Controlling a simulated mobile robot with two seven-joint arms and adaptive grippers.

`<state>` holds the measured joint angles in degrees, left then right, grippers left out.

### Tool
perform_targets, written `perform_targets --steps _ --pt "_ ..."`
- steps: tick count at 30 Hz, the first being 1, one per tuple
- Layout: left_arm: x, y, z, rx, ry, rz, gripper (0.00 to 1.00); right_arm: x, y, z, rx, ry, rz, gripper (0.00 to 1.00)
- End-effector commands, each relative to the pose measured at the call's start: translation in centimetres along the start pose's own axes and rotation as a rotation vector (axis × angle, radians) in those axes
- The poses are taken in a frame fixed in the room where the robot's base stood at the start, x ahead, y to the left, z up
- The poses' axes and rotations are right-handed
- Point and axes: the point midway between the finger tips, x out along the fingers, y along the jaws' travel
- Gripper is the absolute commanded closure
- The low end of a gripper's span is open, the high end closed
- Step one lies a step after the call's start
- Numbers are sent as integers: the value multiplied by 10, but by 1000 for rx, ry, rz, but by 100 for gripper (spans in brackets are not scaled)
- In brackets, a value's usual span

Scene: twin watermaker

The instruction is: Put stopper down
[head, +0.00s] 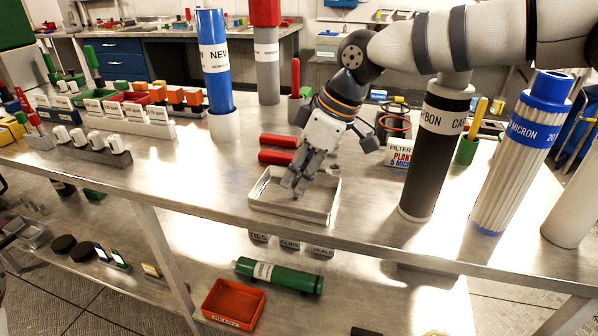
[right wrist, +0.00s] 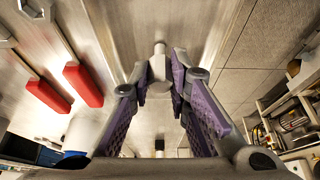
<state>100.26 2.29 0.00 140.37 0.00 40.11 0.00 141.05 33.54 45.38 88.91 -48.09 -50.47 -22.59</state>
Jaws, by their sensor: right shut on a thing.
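My right gripper (head: 297,184) comes down from above over a shallow metal tray (head: 262,203) on the workbench. Its fingertips are inside the tray's outline. In the right wrist view the purple-padded fingers (right wrist: 162,90) close around a small pale grey-white piece, apparently the stopper (right wrist: 159,66). In the head view the fingers mostly hide this piece. I cannot tell whether it touches the tray floor. My left gripper is not in view.
Two red-handled tools (head: 277,141) lie behind the tray. A black carbon cylinder (head: 431,160) and a pleated white filter (head: 505,165) stand to the right. A blue cylinder (head: 215,70) stands to the left. The bench's front edge runs close below the tray.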

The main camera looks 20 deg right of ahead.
Motion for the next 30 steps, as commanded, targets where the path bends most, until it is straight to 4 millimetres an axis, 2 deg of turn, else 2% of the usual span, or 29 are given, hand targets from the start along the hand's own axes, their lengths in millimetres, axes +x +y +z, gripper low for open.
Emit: perform_targets --steps 9,10,12,22,26,30 --pt "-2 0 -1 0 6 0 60 0 0 0 -1 4 3 100" --pt "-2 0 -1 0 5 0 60 1 0 0 -1 4 3 79" --pt "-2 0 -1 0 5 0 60 1 0 0 -1 4 3 63" --pt "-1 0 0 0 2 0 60 -2 0 -1 -1 4 3 63" --pt "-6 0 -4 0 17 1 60 -30 1 -3 -2 8 10 63" --pt "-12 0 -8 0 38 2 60 -72 0 -3 -3 9 12 63"
